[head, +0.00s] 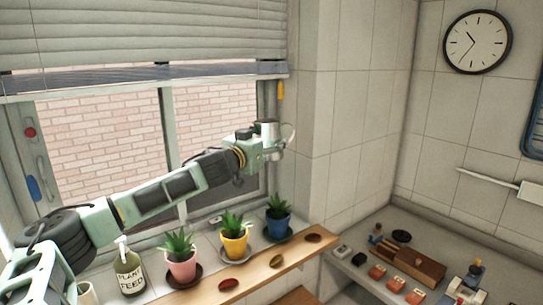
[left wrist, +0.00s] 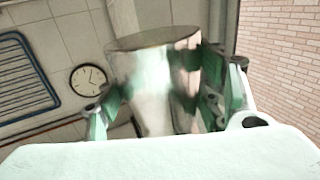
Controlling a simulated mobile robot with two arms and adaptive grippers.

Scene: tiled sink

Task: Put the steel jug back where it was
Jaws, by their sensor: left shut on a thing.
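The steel jug (head: 268,131) is up in the air in front of the window's right side in the head view. My left gripper (head: 270,148) is shut on it. In the left wrist view the jug (left wrist: 155,75) stands between the two green fingers of the left gripper (left wrist: 165,105), with its brown round end at the top, slightly tilted. A thin curved handle seems to stick out to the right of the jug in the head view. My right gripper is not in view.
Below on the sill stand a plant feed bottle (head: 130,272) and potted plants in pink (head: 182,268), yellow (head: 235,245) and blue (head: 278,226). The right counter (head: 345,240) holds several small items.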

